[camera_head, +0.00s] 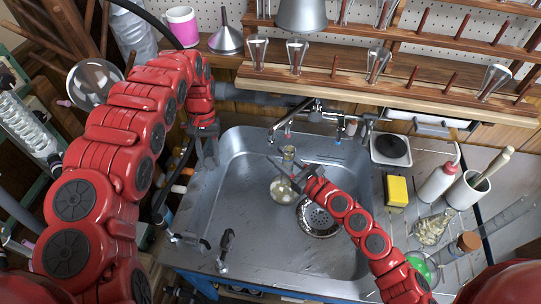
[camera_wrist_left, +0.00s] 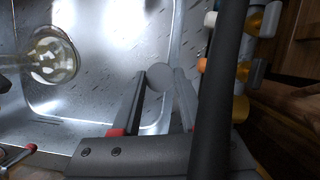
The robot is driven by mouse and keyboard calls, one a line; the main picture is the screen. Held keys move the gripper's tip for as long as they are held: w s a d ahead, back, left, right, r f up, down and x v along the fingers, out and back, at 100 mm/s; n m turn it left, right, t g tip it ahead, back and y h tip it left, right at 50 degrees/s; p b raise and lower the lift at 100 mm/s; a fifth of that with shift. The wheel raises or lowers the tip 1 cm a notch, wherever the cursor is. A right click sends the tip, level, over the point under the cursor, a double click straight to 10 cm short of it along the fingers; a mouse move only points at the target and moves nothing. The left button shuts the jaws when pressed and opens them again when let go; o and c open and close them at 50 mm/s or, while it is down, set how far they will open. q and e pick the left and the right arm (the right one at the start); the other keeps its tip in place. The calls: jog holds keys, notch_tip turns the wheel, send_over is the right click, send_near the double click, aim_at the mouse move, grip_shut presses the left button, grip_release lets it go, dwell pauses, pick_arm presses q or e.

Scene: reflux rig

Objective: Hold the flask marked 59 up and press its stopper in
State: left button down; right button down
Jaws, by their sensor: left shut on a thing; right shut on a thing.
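A small clear round-bottomed flask (camera_head: 281,190) with some yellowish content is over the sink in the head view. My right gripper (camera_head: 293,174) is shut on its neck and holds it upright. The flask also shows at the left of the left wrist view (camera_wrist_left: 50,58). No number can be read on it. My left gripper (camera_head: 210,152) is over the sink's left rim, apart from the flask. In the left wrist view its fingers (camera_wrist_left: 158,95) are shut on a small grey round piece, which looks like the stopper (camera_wrist_left: 158,77).
The metal sink (camera_head: 230,235) lies below, with a drain (camera_head: 319,219) and a tap (camera_head: 316,110) at the back. A yellow sponge (camera_head: 397,191), a wash bottle (camera_head: 437,183) and a white mug (camera_head: 467,189) stand to the right. A wooden glassware rack (camera_head: 330,80) is behind.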

pick_arm(q)
jog(key=d+r+n+t+h, duration=0.1)
jog(key=d+r+n, duration=0.2)
jog(key=r+n, duration=0.3)
jog(key=d+r+n+h, duration=0.2)
jog(key=d+r+n, duration=0.2)
jog(key=r, duration=0.4)
jog(key=s+d, duration=0.4)
jog(key=d, duration=1.1)
jog(key=shift+d+r, duration=0.15)
jog(key=shift+r, duration=0.05)
jog(key=shift+s+f, duration=0.15)
jog(key=shift+f, duration=0.85)
dwell(1.5)
jog(key=shift+c, duration=1.8)
grip_release()
